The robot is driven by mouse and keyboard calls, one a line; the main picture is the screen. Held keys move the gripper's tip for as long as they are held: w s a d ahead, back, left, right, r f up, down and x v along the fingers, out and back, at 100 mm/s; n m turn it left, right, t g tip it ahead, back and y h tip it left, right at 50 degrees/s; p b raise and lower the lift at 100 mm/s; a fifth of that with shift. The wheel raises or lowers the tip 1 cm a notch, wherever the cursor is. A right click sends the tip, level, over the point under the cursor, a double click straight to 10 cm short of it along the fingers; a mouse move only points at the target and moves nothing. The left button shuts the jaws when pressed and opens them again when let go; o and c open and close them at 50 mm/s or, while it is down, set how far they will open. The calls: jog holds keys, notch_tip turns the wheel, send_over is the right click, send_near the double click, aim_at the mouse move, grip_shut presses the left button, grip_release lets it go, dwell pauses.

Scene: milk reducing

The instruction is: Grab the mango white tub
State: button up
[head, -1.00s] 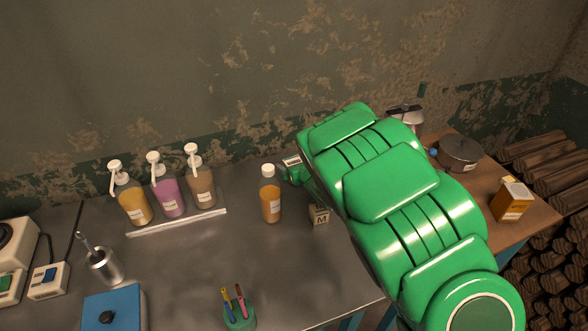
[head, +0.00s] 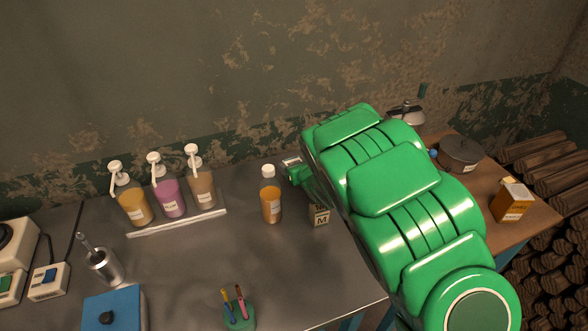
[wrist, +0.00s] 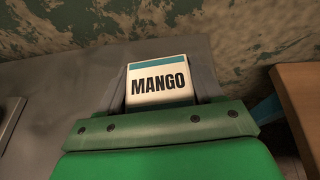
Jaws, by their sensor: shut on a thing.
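The mango white tub (wrist: 158,85) shows in the wrist view, with a black MANGO label and a teal band along its upper edge. My gripper (wrist: 160,87) is shut on it, with one dark finger at each side. The lower part of the tub is hidden behind the green hand. In the head view my green arm hides most of the gripper, and I cannot make out the tub's label there.
An orange bottle (head: 271,203) and a small box marked M (head: 319,214) stand close to my arm. Several pump bottles (head: 172,198) stand to the left. A pen cup (head: 239,318) is in front. A dark pot (head: 461,153) and an orange carton (head: 512,203) stand on the wooden table to the right.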

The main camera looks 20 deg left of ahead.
jog(key=shift+r, duration=0.85)
jog(key=s+d+r, duration=0.8)
jog(key=s+r, duration=0.3)
jog(key=shift+s+r, duration=0.15)
